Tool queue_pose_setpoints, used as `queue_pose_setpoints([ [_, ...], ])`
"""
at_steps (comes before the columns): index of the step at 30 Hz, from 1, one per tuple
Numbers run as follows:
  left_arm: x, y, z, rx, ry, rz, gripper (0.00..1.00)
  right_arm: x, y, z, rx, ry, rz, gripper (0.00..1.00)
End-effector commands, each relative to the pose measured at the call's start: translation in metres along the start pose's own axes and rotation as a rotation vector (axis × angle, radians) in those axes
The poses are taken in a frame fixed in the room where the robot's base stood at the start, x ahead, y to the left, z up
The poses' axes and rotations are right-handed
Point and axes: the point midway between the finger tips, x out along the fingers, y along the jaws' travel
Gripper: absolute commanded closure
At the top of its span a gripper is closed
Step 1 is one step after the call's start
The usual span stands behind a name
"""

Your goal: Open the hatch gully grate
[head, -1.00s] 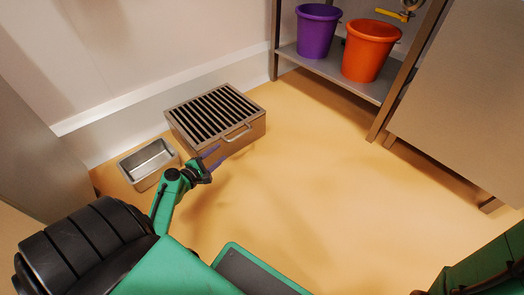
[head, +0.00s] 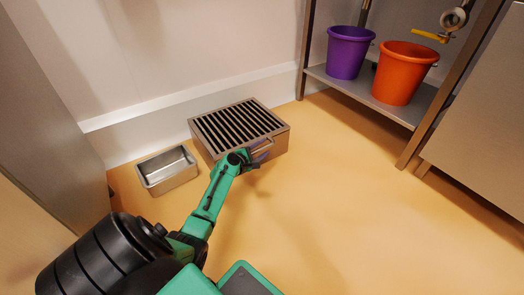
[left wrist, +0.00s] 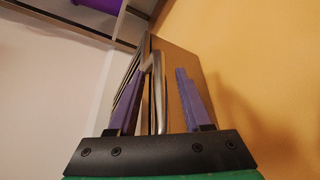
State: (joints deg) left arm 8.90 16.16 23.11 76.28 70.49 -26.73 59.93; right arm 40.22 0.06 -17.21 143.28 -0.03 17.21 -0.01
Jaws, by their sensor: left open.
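The gully grate (head: 238,122) is a dark slatted lid lying flat and closed on a low steel box (head: 279,142) on the floor. A steel bar handle (head: 264,147) is at its front side. My left gripper (head: 262,154) is at the handle, open, and partly covers it in the head view. In the left wrist view the handle (left wrist: 158,90) runs between the two purple fingers of the left gripper (left wrist: 162,72), closer to the left finger. I cannot tell whether the finger touches it. My right gripper is not in view.
An empty steel tray (head: 168,180) stands on the floor left of the box. A shelf (head: 398,110) at the back right holds a purple bucket (head: 348,55) and an orange bucket (head: 402,75). The floor to the right and front is clear.

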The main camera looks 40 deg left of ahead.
Motion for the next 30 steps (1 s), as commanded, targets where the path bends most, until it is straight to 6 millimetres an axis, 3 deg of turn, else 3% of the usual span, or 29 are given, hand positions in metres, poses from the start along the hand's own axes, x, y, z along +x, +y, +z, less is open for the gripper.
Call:
queue_pose_setpoints([
  [1,-0.0002,0.0001,0.0001,0.000,0.000,0.000,0.54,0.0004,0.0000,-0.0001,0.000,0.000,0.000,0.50],
  [3,-0.0003,-0.0001,0.0002,0.000,0.000,0.000,0.81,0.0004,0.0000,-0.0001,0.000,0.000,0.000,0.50],
  [5,-0.0003,-0.0002,0.0002,0.000,0.000,0.000,1.00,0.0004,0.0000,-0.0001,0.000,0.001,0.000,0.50],
  [30,-0.0005,-0.0011,0.0003,-0.001,-0.001,-0.002,1.00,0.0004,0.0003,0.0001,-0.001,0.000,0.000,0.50],
])
